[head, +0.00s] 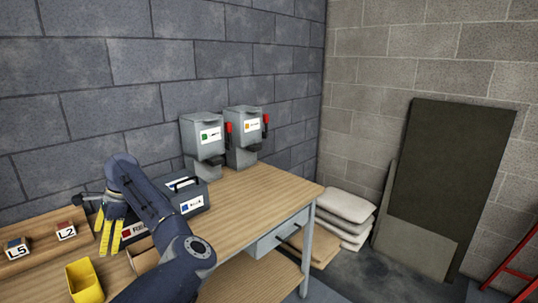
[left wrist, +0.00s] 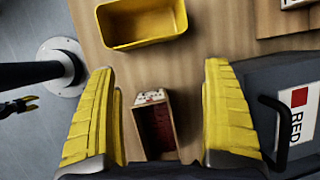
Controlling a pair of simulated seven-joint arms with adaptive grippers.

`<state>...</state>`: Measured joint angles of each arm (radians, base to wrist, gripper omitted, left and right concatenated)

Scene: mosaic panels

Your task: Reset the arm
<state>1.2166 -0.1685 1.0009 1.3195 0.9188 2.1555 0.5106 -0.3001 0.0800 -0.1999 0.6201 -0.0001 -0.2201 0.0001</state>
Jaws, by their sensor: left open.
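My left arm (head: 185,265) reaches over the wooden workbench (head: 255,190). My left gripper (head: 111,232) points down with its yellow fingers apart. It also shows in the left wrist view (left wrist: 165,118), open and empty. Between and beyond its fingertips, lower down, is a small open wooden box (left wrist: 155,125) with a dark red inside. The dark case labelled RED (left wrist: 296,115) is close beside the right-hand finger. At the left edge of the left wrist view, a dark part with a yellowish tip (left wrist: 20,106) may be my right gripper; its jaws are unclear.
A yellow bin (head: 86,283) stands at the bench's front left. Wooden blocks marked L5 (head: 17,249) and L2 (head: 66,232) are farther left. A case with a blue label (head: 189,200) and two grey dispensers (head: 205,140) stand behind. The bench's right end is clear.

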